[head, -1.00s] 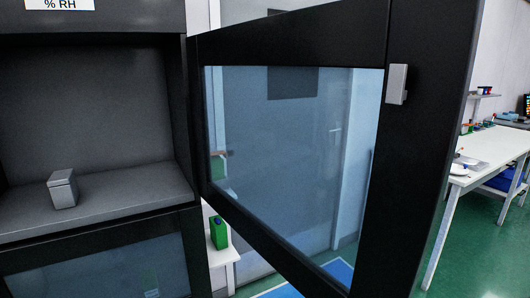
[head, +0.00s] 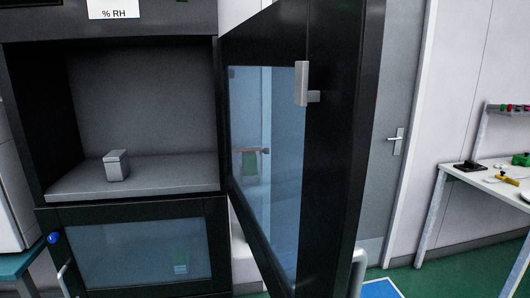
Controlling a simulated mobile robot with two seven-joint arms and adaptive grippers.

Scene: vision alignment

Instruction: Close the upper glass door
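The upper glass door (head: 335,150) has a black frame around a bluish glass pane (head: 265,160). It stands wide open, swung out toward me from the right side of the cabinet's upper compartment. Neither of my grippers can be made out in the head view, and nothing is seen touching the door.
The lower glass door (head: 140,250) is shut below the compartment. A white table (head: 470,178) with small items stands at the right, before a wall. A grey room door (head: 390,130) is behind the open glass door. Green floor (head: 450,280) shows at lower right.

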